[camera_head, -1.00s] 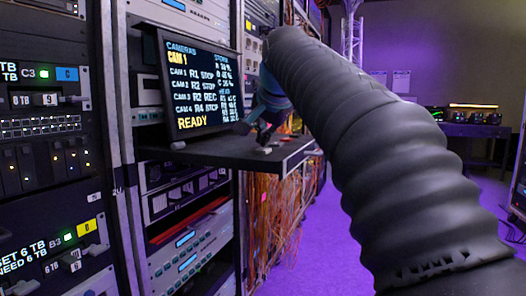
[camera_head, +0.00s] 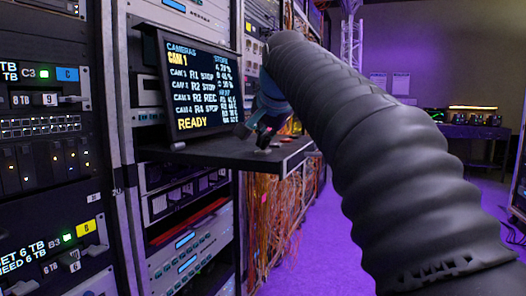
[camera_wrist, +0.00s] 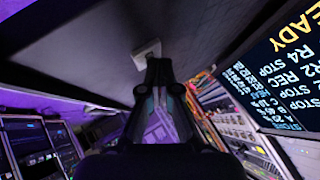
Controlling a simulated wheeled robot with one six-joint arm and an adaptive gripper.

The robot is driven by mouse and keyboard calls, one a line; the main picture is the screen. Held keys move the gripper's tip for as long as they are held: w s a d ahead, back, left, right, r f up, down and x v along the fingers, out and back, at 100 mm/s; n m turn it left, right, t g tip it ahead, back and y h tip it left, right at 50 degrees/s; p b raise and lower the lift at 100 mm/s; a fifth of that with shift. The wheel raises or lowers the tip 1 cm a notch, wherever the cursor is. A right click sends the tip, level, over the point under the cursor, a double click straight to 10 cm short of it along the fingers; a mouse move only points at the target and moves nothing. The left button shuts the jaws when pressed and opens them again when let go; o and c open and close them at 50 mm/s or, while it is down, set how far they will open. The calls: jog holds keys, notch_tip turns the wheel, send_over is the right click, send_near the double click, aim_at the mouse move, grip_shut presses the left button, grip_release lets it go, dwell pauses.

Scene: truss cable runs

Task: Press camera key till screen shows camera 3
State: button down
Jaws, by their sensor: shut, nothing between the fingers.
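The screen (camera_head: 197,85) stands tilted on a dark shelf (camera_head: 200,154). It reads "CAM 1" in yellow under "CAMERAS", with rows for several cameras and "READY" at the bottom. Part of it shows sideways in the wrist view (camera_wrist: 285,75). My gripper (camera_head: 257,137) is shut and empty, low over the shelf's right part. In the wrist view, my fingertips (camera_wrist: 159,64) are beside a pale key-like block (camera_wrist: 147,52) on the shelf. I cannot tell whether they touch it. I cannot read a label on the block.
A small red spot (camera_head: 285,140) shows on the shelf right of my gripper. Racks with switches and displays (camera_head: 45,130) fill the left. Orange cables (camera_head: 270,215) hang below the shelf. A bench (camera_head: 475,131) stands far right; the purple floor between is clear.

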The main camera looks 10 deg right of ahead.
jog(key=shift+f, duration=0.15)
dwell(0.4)
jog(key=shift+r+p, duration=0.85)
jog(key=shift+r+p, duration=2.15)
jog(key=shift+r, duration=0.4)
dwell(1.1)
